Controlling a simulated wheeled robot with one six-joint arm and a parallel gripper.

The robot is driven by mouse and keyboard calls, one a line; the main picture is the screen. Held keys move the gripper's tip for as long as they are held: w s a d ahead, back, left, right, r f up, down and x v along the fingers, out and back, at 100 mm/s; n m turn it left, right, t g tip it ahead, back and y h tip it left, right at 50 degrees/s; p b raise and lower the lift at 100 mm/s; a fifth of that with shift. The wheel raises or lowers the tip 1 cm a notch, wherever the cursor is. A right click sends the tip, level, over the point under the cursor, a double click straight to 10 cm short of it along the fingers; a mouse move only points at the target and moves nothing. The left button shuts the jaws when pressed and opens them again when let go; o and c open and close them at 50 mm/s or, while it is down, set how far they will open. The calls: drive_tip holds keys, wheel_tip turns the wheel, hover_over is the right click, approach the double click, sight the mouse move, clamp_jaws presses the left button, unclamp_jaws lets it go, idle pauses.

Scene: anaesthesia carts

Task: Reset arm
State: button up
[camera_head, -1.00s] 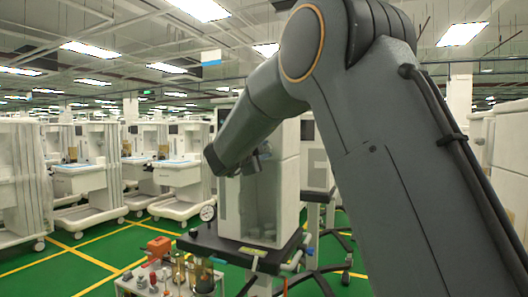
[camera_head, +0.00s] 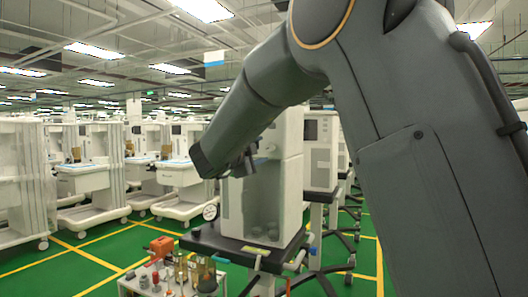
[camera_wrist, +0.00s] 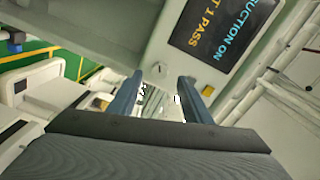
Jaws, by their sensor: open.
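My gripper shows in the wrist view (camera_wrist: 155,100), with its two blue-grey fingers spread apart and nothing seen between them. In the head view my arm crosses the right half of the picture, and its end reaches down in front of a white anaesthesia machine (camera_head: 291,190); the fingers cannot be made out there. A dark screen (camera_wrist: 222,35) with yellow and blue lettering is close beyond the fingers in the wrist view.
The machine stands on a dark cart top (camera_head: 236,248) with a round gauge (camera_head: 210,212). A small cart with an orange-red part (camera_head: 162,245) stands in front. White carts (camera_head: 88,180) line the left. Green floor (camera_head: 85,262) with yellow lines is free at lower left.

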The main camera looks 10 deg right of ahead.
drive_tip(key=shift+v, duration=0.8)
